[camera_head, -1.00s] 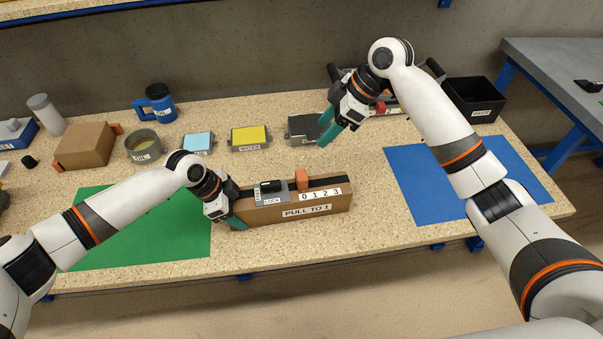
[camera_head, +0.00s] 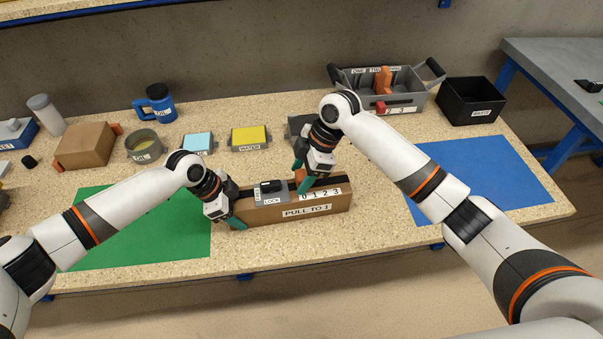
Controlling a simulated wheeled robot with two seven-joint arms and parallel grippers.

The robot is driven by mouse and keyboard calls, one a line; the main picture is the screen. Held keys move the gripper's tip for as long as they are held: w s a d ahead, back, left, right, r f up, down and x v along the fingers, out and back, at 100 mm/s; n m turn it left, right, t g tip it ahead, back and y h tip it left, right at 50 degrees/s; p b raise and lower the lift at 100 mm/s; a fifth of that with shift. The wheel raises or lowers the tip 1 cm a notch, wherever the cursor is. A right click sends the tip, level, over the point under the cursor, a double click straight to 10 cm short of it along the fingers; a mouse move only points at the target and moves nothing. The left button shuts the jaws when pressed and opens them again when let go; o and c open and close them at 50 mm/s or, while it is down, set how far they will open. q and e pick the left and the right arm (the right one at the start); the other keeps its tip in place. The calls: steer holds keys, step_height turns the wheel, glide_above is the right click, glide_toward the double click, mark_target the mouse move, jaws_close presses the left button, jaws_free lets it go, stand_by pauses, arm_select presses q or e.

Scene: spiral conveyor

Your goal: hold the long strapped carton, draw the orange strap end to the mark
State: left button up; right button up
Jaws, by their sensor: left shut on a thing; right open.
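The long strapped carton (camera_head: 262,214) lies on the table near its front, with a "PULL TO 1" label and a 0 1 2 3 scale (camera_head: 320,193) on its face. A grey lock buckle (camera_head: 268,193) sits on its top left part. The orange strap end (camera_head: 300,176) stands on top near the 0 mark, partly hidden by my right gripper. My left gripper (camera_head: 236,222) is shut on the carton's left end. My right gripper (camera_head: 301,180) is open and pointing down, its teal fingers at the orange strap end. I cannot tell whether they touch it.
A green mat (camera_head: 140,235) lies left and a blue mat (camera_head: 470,180) right, both bare. Behind the carton stand a yellow sponge tray (camera_head: 250,138), a blue tray (camera_head: 198,143) and a grey block (camera_head: 299,125). A grey tote (camera_head: 350,85) and a black bin (camera_head: 472,100) stand at back right.

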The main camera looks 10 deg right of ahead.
arm_select(q)
steer(key=shift+s+f, duration=0.1)
steer(key=shift+f, duration=0.05)
arm_select(e)
steer(key=shift+f, duration=0.25)
steer(key=shift+c, duration=0.2)
arm_select(q)
steer(key=shift+a, duration=0.1)
arm_select(e)
jaws_close()
steer(key=shift+d, duration=1.25)
steer(key=shift+o, duration=0.2)
jaws_free()
